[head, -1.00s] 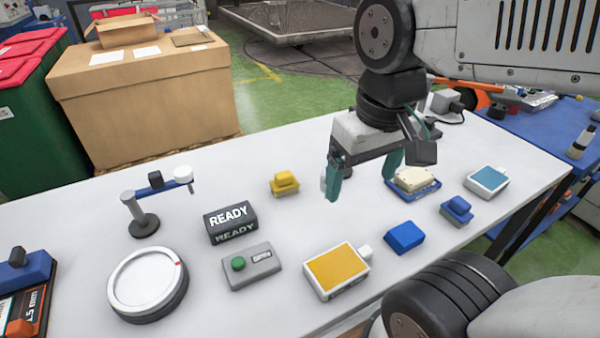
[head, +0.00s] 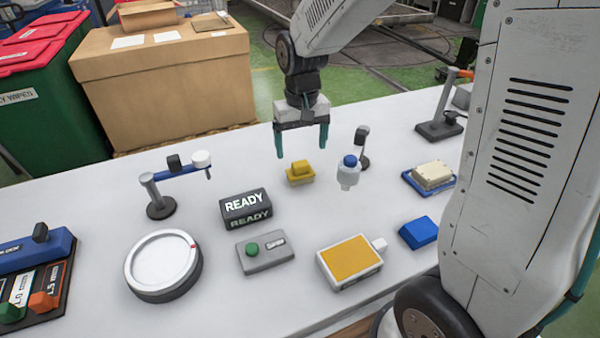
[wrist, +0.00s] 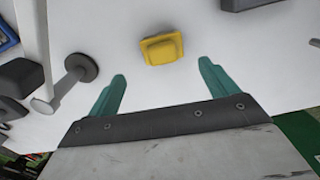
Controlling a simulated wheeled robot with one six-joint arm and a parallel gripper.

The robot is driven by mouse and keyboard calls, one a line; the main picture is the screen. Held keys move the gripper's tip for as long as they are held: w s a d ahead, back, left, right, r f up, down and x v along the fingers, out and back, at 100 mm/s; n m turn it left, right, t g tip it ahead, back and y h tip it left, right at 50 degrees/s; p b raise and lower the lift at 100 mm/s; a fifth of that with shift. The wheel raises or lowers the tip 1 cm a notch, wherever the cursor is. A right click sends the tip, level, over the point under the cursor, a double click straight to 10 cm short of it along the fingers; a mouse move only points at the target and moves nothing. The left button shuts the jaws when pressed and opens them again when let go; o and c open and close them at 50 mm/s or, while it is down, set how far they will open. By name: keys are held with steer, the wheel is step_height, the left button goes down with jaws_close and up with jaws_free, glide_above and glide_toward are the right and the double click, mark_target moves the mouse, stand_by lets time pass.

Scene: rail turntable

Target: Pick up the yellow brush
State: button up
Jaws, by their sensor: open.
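The yellow brush (head: 300,173) is a small block with a raised grip on top. It lies on the white table, behind and to the right of the READY sign. In the wrist view the brush (wrist: 162,48) lies ahead of the fingertips, between their lines. My gripper (head: 301,150) has teal fingers spread apart and pointing down. It is above and slightly behind the brush, not touching it. In the wrist view my gripper (wrist: 162,68) is empty.
A white bottle with a blue cap (head: 348,173) and a small dark stand (head: 362,140) are right of the brush. The READY sign (head: 246,207) is in front left. A round white turntable (head: 160,262) and a yellow-topped box (head: 350,262) are nearer. Bare table lies around the brush.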

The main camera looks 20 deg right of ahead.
mark_target(300, 163)
steer(key=f, duration=0.7)
steer(key=shift+s+a, duration=0.25)
steer(key=shift+s, duration=0.05)
steer(key=c, duration=1.1)
